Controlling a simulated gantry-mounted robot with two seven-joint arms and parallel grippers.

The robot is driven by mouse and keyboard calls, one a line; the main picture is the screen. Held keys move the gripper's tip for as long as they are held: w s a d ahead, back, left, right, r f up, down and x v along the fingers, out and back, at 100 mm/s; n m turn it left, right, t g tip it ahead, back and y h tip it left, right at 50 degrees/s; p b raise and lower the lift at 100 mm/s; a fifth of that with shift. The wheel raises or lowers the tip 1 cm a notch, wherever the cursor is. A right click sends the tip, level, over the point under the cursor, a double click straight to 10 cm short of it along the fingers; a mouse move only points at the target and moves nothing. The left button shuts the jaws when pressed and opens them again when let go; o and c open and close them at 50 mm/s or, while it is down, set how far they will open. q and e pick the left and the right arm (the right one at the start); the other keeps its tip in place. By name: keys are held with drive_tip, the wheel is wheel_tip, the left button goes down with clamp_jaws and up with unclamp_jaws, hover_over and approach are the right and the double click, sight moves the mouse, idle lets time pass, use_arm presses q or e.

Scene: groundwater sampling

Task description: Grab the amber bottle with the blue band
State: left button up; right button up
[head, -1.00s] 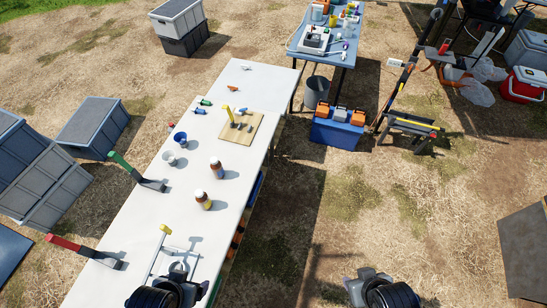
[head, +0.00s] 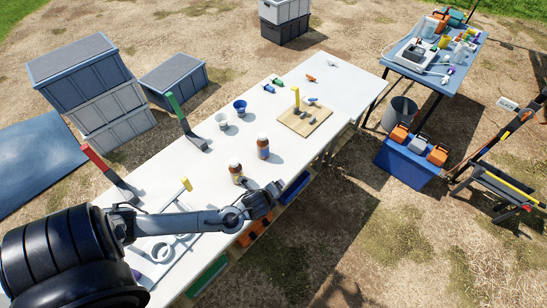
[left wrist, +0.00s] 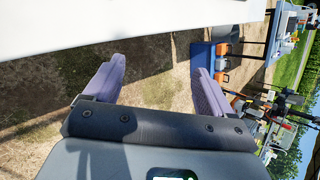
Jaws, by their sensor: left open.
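Two amber bottles with white caps stand upright on the white table. The farther amber bottle (head: 263,148) seems to carry the blue band. The nearer amber bottle (head: 236,171) seems to have a yellow band. My left gripper (head: 273,192) is above the table's right edge, to the right of the nearer bottle and nearer than the blue-banded one. In the left wrist view my left gripper (left wrist: 158,65) has its fingers spread, with nothing between them; no bottle shows there. My right gripper is not in view.
A white cup (head: 221,121), a blue cup (head: 240,107) and a wooden board (head: 304,120) with a yellow-handled item lie beyond the bottles. Green-topped (head: 184,120) and red-topped (head: 106,170) stands line the left edge. A blue cooler (head: 407,163) stands on the ground to the right.

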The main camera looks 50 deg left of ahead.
use_arm(q)
drive_tip(key=w+a+f+m+t+y+b, duration=0.1)
drive_tip(key=w+a+f+m+b, duration=0.1)
drive_tip(key=a, duration=0.3)
drive_tip(key=w+a+f+m+y+b, duration=0.1)
drive_tip(key=w+a+f+m+b, duration=0.15)
drive_tip(key=a, duration=0.25)
drive_tip(key=m+t+y+b, duration=0.2)
drive_tip(key=m+y+b, duration=0.1)
drive_tip(key=m, duration=0.2)
approach(262, 140)
drive_tip(key=a+f, duration=0.1)
drive_tip(key=f, duration=0.1)
drive_tip(key=x, duration=0.4)
drive_tip(key=shift+w+a+r, duration=0.2)
drive_tip(key=shift+w, duration=0.35)
drive_tip(key=shift+b+x, duration=0.95)
drive_tip(key=shift+x, duration=2.1)
drive_tip(key=shift+r, duration=0.1)
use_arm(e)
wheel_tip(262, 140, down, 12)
use_arm(q)
drive_tip(key=shift+c, duration=0.2)
